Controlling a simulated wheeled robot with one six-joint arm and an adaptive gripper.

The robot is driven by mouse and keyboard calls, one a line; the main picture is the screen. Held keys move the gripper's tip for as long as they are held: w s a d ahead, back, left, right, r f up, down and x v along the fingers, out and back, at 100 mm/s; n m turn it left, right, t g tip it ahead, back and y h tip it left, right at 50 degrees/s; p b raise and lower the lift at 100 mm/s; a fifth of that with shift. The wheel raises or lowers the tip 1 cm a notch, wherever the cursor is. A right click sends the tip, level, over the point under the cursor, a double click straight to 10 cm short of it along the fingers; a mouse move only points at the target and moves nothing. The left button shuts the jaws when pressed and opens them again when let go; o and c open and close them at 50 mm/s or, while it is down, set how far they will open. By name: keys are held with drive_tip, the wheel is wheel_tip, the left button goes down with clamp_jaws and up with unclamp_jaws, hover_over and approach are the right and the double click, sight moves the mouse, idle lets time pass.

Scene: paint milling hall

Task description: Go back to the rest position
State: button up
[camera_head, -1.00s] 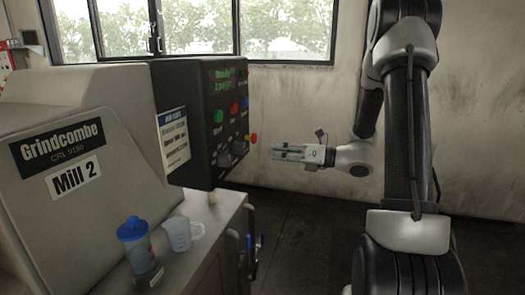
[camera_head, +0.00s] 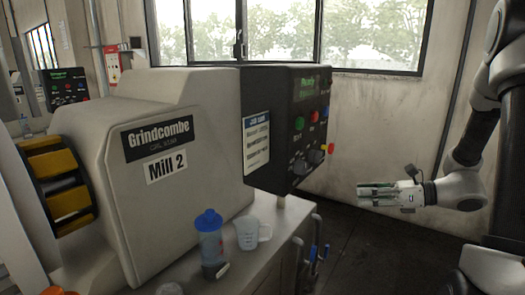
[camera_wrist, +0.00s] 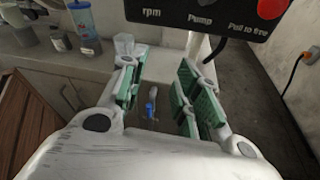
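My gripper (camera_head: 377,194) is at the right in the head view, held out level toward the left, in the air to the right of the Mill 2 control panel (camera_head: 288,128). In the wrist view its green-padded fingers (camera_wrist: 160,95) stand apart with nothing between them. Below and beyond the gap a blue-handled item (camera_wrist: 151,106) shows by the cabinet front. The lower edge of the panel (camera_wrist: 210,14), with the words rpm and Pump, lies ahead at the top of the wrist view.
A blue-lidded bottle (camera_head: 210,238) and a clear measuring jug (camera_head: 251,233) stand on the bench beside the Mill 2 housing (camera_head: 175,150). Blue-handled items (camera_head: 314,252) hang at the bench's end. The floor (camera_head: 375,245) below my gripper looks clear.

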drive_tip(key=s+d+n+g+h, duration=0.2)
drive_tip(key=s+n+g+h, duration=0.2)
drive_tip(key=s+n, duration=0.45)
drive_tip(key=s+d+n+g+h, duration=0.2)
drive_tip(key=s+n+g+h, duration=0.15)
drive_tip(key=s+n, duration=0.45)
drive_tip(key=s+r+n+t+h, duration=0.2)
drive_tip(key=r+n+h, duration=0.1)
drive_tip(key=r, duration=0.3)
drive_tip(key=s+d+r+n+t+h, duration=0.1)
drive_tip(key=s+r+n+t+h, duration=0.1)
drive_tip(key=r+n, duration=0.3)
drive_tip(key=shift+s+r+n+t+h, duration=0.45)
drive_tip(key=shift+n+h, duration=0.1)
drive_tip(key=shift+n, duration=0.1)
drive_tip(key=shift+d, duration=0.1)
